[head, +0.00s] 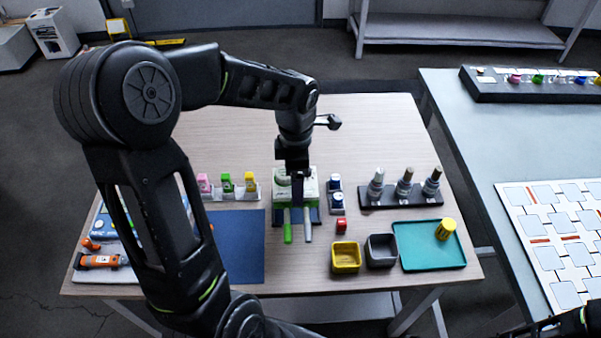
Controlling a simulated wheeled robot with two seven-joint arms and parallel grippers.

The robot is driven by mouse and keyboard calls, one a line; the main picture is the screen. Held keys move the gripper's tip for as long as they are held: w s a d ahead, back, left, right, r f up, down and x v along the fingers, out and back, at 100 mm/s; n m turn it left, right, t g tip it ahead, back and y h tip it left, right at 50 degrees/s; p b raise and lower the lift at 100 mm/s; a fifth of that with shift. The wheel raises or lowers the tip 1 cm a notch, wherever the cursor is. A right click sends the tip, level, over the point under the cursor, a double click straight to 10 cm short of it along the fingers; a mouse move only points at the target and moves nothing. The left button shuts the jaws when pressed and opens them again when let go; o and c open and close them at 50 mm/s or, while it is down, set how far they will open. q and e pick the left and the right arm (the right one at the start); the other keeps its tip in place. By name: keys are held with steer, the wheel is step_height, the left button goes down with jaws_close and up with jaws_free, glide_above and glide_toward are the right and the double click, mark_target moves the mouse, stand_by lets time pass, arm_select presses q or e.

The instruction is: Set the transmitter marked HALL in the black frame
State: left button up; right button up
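Three silver-grey sensor-like bodies (406,183) stand upright in a row in a black holder (372,204) at the right of the wooden table. No marking is readable, so I cannot tell which part is HALL. My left gripper (297,200) points down in front of a green-and-white device (310,185) near the table's middle. I cannot tell whether its fingers are apart or hold anything. A green stick and a pale stick (308,225) lie just below it. Only part of my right arm shows at the lower right corner; its gripper is out of view.
Pink, green and yellow parts (226,183) stand in a white holder. A blue mat (238,262), yellow bin (346,258), dark bin (381,252) and teal tray (433,262) with a yellow cylinder (445,229) lie in front. The side table has a black rack (495,91) and white panel (520,215).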

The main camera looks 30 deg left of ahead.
arm_select(q)
steer(key=shift+w+f, duration=0.1)
steer(key=shift+f+b, duration=1.25)
steer(key=shift+f, duration=0.75)
steer(key=shift+b, duration=0.35)
steer(key=shift+f+b, duration=1.05)
steer(key=shift+b, duration=0.1)
stand_by(0.8)
stand_by(0.3)
steer(key=o, duration=1.6)
steer(key=shift+o, duration=0.2)
steer(key=shift+r+p, duration=0.35)
steer(key=shift+r, duration=0.3)
steer(key=shift+r+p, duration=2.1)
steer(key=shift+r, duration=0.9)
